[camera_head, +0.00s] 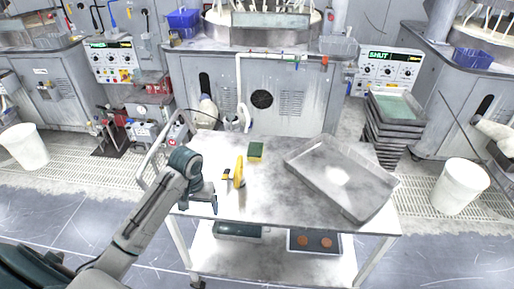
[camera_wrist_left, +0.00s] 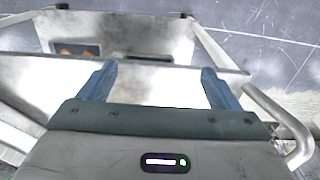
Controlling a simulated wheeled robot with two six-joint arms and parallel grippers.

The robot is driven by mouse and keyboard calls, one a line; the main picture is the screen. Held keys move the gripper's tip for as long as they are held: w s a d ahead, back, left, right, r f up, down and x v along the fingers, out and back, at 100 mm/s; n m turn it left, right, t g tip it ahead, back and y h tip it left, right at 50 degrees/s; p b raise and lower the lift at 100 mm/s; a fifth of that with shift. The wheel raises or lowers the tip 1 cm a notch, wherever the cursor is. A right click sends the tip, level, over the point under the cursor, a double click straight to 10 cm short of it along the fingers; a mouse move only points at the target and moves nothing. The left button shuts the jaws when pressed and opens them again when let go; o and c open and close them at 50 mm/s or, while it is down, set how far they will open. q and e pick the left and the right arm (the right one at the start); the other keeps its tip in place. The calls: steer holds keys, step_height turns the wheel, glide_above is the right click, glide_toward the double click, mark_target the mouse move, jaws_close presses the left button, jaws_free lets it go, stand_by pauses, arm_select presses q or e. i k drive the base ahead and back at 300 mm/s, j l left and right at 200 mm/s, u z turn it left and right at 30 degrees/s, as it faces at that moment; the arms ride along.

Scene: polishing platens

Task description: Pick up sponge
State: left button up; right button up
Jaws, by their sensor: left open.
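The sponge (camera_head: 255,150), yellow with a dark green top, lies on the grey top of the cart (camera_head: 270,200), near its back middle. My left gripper (camera_head: 199,203) is over the cart's front left part, to the left of and nearer than the sponge. In the left wrist view its two blue fingers (camera_wrist_left: 160,82) are spread with nothing between them, and the sponge does not show there. My right gripper is in neither view.
A yellow tool (camera_head: 239,172) stands or lies between my left gripper and the sponge. A large metal tray (camera_head: 342,172) covers the cart's right side. A rail (camera_head: 160,150) runs along the left end. Stacked trays (camera_head: 395,122) and white bins (camera_head: 459,186) stand beyond.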

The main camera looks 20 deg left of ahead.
mark_target(255, 149)
steer(key=i, duration=1.4)
